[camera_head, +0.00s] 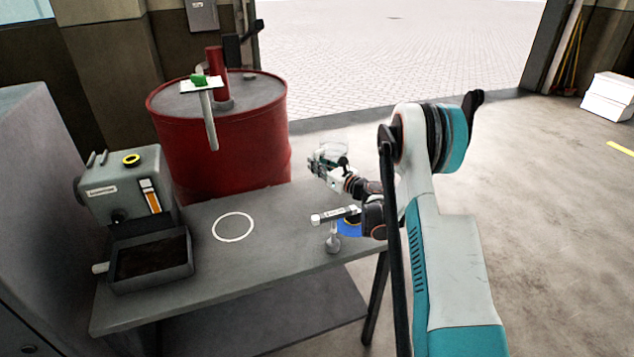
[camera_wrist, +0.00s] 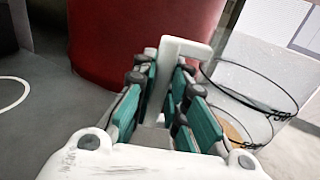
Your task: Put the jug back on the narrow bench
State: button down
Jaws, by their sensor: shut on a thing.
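The clear jug (camera_head: 334,150) is held up over the far right part of the narrow grey bench (camera_head: 240,265), near the red drum. In the wrist view its see-through body (camera_wrist: 245,95) with dark rim lines is right of the fingers, and a little amber shows low in it. My gripper (camera_head: 325,168) is shut on the jug's white handle (camera_wrist: 183,48); the teal finger pads (camera_wrist: 172,92) lie on both sides of it. A white ring mark (camera_head: 233,227) is on the bare bench top, left of and below the jug in the head view.
A grey machine (camera_head: 125,190) with a dark tray (camera_head: 150,258) stands at the bench's left end. The red drum (camera_head: 220,145) with a pump is behind. A small metal stand with a labelled bar (camera_head: 335,215) and a blue disc (camera_head: 349,228) are at the right end.

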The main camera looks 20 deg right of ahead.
aim_at(317, 177)
jog(key=shift+f+b, duration=0.85)
jog(key=shift+f, duration=1.9)
jog(key=c, duration=1.6)
grip_release()
jog(key=p+v, duration=0.2)
jog(key=v, duration=0.8)
jog(key=shift+s, duration=0.25)
jog(key=shift+s+d+b, duration=0.2)
jog(key=shift+s+b, duration=0.25)
jog(key=shift+s, duration=0.35)
